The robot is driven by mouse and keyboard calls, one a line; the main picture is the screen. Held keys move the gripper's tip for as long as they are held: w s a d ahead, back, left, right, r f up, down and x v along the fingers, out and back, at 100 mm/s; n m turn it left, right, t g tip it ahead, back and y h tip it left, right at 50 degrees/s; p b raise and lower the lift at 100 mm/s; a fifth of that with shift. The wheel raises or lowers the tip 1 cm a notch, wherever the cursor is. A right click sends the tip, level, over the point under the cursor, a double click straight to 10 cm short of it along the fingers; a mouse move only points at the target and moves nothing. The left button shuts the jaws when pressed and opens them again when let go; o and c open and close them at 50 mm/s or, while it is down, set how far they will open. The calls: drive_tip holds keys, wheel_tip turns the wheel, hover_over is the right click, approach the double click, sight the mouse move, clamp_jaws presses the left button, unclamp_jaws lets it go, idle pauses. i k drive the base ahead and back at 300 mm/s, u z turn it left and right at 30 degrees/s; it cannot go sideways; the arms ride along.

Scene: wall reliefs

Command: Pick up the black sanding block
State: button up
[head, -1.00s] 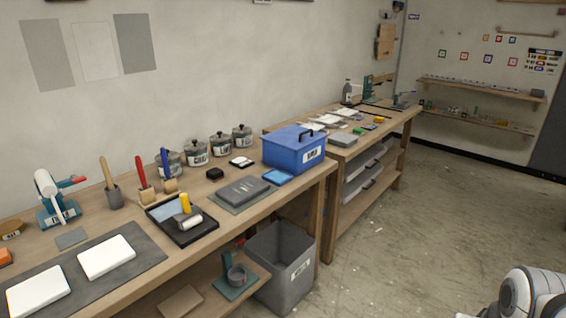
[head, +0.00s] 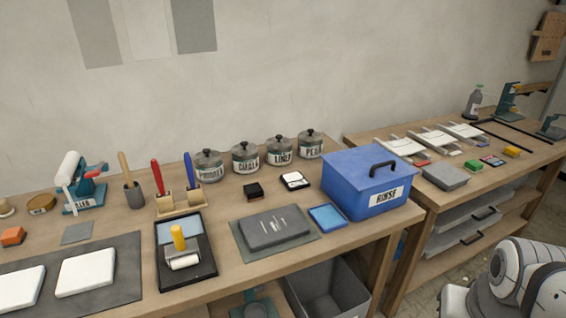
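A small black block (head: 254,191), which looks like the black sanding block, lies on the near workbench (head: 300,250). It sits in front of the labelled jars and left of a small open case with a white inside (head: 295,181). The dark grey slab (head: 272,229) on its mat is in front of it. Nothing covers the block. White rounded parts of my arm show at the lower right corner, well away from the block. My gripper's fingers do not show.
A blue lidded box marked RINSE (head: 367,183) stands at the bench's right end, with a blue tray (head: 327,218) beside it. Several lidded jars (head: 245,158) line the back. A black tray with a roller (head: 186,255) lies left. A grey bin (head: 325,290) stands below.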

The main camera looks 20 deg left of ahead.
sight(254, 192)
drive_tip(key=u, duration=0.7)
drive_tip(key=i, duration=1.1)
drive_tip(key=u, duration=0.75)
drive_tip(key=k, duration=0.75)
drive_tip(key=u, duration=0.15)
drive_tip(key=i, duration=0.8)
drive_tip(key=z, duration=0.1)
